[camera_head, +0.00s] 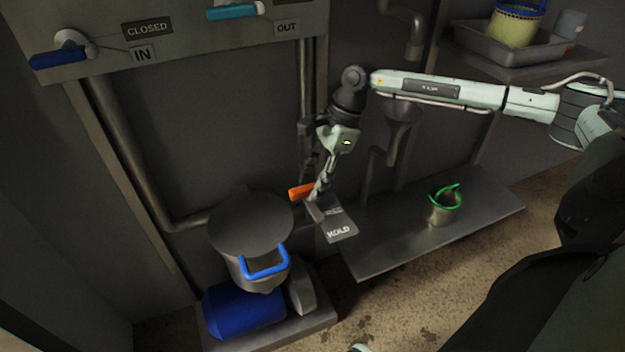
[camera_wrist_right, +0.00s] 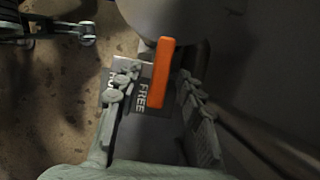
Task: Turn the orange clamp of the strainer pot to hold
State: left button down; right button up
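The orange clamp (camera_head: 300,191) is a short bar beside the grey strainer pot (camera_head: 250,222), which has a round top and a blue handle. A label plate reading HOLD (camera_head: 338,229) lies to its right. In the right wrist view the orange clamp (camera_wrist_right: 161,75) lies alongside the word FREE, with the HOLD end of the plate partly hidden by a finger. My right gripper (camera_head: 318,192) is open; in its wrist view its fingers (camera_wrist_right: 157,80) stand apart on either side of the clamp. I cannot tell whether either touches it.
A grey shelf (camera_head: 400,246) right of the pot bears a small can with a green handle (camera_head: 444,208). A blue drum (camera_head: 243,309) lies below the pot. A panel with a blue lever (camera_head: 58,58) is upper left; a tray (camera_head: 510,48) is upper right.

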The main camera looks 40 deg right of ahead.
grip_shut()
